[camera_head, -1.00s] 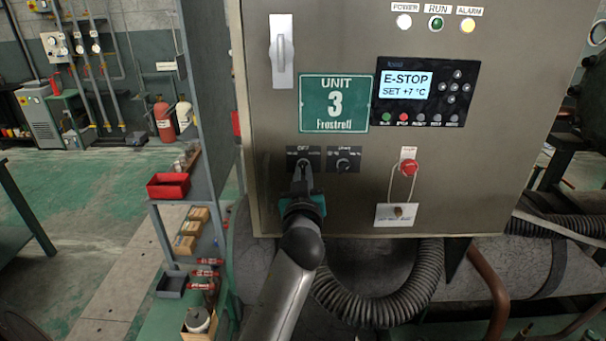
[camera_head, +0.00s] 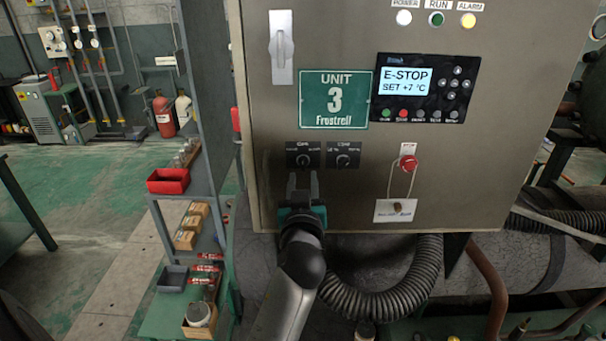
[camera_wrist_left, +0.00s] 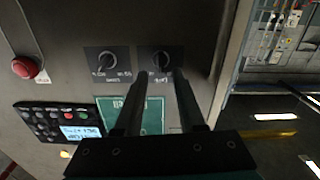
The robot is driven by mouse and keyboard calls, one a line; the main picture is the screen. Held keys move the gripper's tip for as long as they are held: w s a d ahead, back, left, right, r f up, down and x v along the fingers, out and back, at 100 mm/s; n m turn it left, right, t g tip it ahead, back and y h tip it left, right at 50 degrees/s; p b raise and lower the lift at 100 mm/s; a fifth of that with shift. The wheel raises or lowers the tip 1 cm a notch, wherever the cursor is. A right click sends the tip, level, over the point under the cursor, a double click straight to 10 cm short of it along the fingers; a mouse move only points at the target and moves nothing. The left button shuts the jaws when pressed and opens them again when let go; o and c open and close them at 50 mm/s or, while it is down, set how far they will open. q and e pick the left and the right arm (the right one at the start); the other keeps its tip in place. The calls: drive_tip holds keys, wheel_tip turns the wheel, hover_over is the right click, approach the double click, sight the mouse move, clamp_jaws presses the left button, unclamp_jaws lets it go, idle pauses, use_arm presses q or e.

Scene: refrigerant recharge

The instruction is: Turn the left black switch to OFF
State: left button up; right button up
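The left black switch (camera_head: 303,160) is a round knob on a black label plate on the grey control cabinet, below the green Unit 3 sign. It also shows in the left wrist view (camera_wrist_left: 162,61), where the picture is turned over. Its small lettering and exact pointer setting are too blurred to read. The right black switch (camera_head: 343,160) sits beside it. My left gripper (camera_head: 302,178) is just below the left switch in the head view, its two fingers apart with nothing between them. In the left wrist view (camera_wrist_left: 158,76) the fingertips are short of the knob. My right gripper is out of view.
A red emergency button (camera_head: 408,163) with a looped cord is right of the switches. The display (camera_head: 405,82) reads E-STOP, SET +7 °C. A lever handle (camera_head: 282,48) is at upper left. A ribbed black hose (camera_head: 428,290) hangs below the cabinet (camera_head: 520,120).

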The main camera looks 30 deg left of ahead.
sight(303, 167)
use_arm(q)
drive_tip(key=shift+v, duration=2.65)
drive_tip(key=shift+d+f, duration=0.1)
drive_tip(key=shift+w, duration=0.15)
drive_tip(key=x, duration=0.9)
drive_tip(key=shift+a, duration=0.2)
drive_tip(key=shift+n, duration=0.4)
